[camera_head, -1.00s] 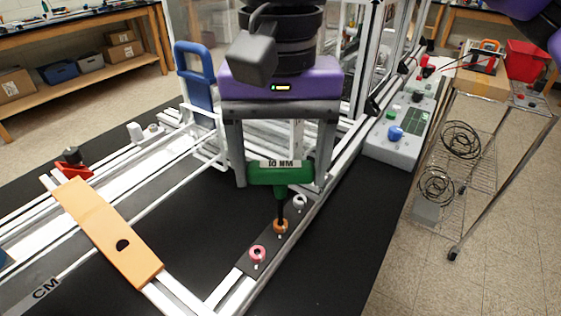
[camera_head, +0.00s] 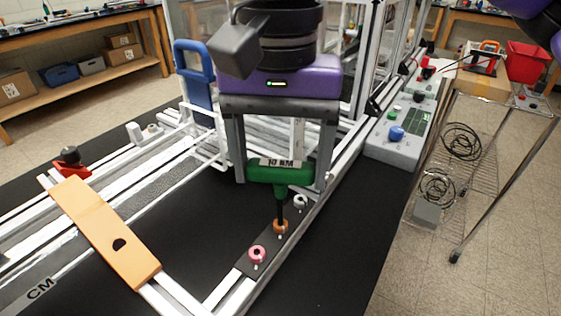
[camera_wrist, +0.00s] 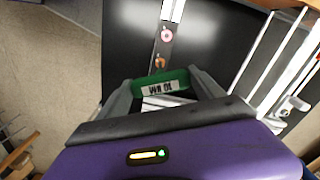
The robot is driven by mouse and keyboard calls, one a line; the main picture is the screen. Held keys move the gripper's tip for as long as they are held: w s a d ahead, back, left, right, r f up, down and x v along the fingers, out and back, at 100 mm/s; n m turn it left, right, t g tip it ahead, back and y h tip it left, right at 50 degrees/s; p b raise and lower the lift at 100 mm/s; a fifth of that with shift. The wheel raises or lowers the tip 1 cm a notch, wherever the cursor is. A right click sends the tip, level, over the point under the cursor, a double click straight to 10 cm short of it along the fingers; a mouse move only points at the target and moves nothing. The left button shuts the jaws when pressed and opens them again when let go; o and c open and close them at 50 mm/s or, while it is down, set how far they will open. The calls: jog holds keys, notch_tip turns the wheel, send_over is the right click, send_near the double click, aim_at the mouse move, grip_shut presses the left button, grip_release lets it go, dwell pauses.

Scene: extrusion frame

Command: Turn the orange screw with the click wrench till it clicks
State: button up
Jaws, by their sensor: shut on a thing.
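The click wrench (camera_head: 278,173) has a green T-handle with a "10 NM" label and a dark shaft pointing down. My gripper (camera_head: 280,180) is shut on its green handle, one finger at each end. The shaft's tip meets the orange screw (camera_head: 281,227), which sits on a dark plate between a pink screw (camera_head: 257,254) and a white screw (camera_head: 300,202). In the wrist view the green handle (camera_wrist: 170,82) lies between the fingers, with the orange screw (camera_wrist: 160,63) just beyond it. Whether the tip is fully seated cannot be told.
An orange plate (camera_head: 104,232) with a dark hole spans the rails at left. A blue handle (camera_head: 194,72) stands behind my gripper on the left. A grey control box (camera_head: 398,138) with a blue knob lies to the right. Black table top is clear around the screw plate.

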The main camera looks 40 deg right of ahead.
jog(key=shift+f, duration=0.1)
jog(key=shift+m+b, duration=0.3)
jog(key=shift+m, duration=0.4)
jog(key=shift+m+b, duration=0.3)
jog(key=shift+m, duration=0.4)
jog(key=shift+m, duration=0.5)
jog(key=shift+m+b, duration=0.3)
